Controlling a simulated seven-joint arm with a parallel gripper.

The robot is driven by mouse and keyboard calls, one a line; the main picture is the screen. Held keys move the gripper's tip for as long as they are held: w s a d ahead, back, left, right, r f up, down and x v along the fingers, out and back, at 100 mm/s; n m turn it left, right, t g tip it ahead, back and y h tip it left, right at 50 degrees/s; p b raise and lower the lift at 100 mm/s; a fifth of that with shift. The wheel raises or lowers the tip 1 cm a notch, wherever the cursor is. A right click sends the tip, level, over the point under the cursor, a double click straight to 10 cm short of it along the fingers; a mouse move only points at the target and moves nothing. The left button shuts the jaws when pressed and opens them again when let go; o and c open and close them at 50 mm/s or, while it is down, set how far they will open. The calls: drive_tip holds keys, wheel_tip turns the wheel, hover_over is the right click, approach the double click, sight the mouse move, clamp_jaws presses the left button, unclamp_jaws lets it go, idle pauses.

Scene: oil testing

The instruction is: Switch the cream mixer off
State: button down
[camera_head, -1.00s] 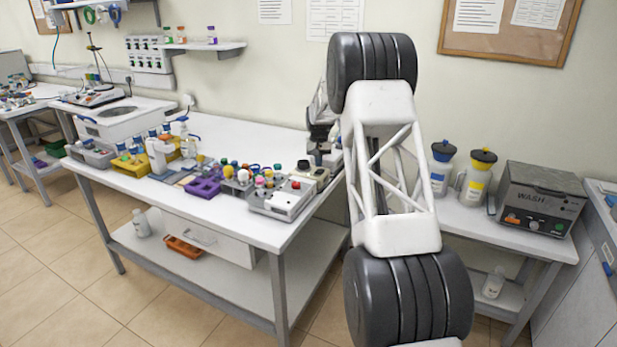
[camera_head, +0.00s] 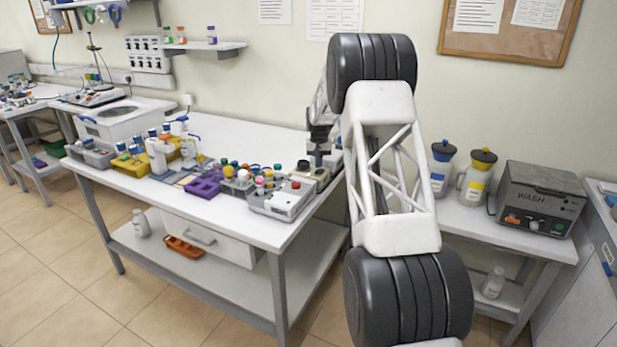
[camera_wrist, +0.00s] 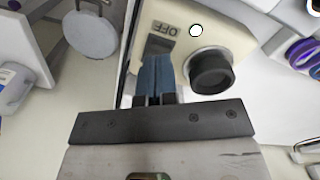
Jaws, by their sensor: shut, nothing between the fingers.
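The cream mixer (camera_wrist: 226,27) fills the upper middle of the wrist view. It has a cream face with an OFF label, a dark grey switch (camera_wrist: 160,44) below the label, a black knob (camera_wrist: 210,72) and a small white round light (camera_wrist: 196,30). My gripper (camera_wrist: 154,62) is shut and empty. Its blue fingertips lie over the lower part of the switch in the picture; I cannot tell whether they touch it.
Coloured bottles and a purple rack (camera_head: 203,188) crowd the front of the bench. A WASH unit (camera_head: 540,198) and two jugs stand on the right table. The back of the bench (camera_head: 235,135) is clear.

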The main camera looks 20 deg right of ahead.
drive_tip(key=shift+f, duration=1.2)
idle(1.1)
drive_tip(key=shift+r, duration=0.1)
drive_tip(key=shift+r, duration=3.45)
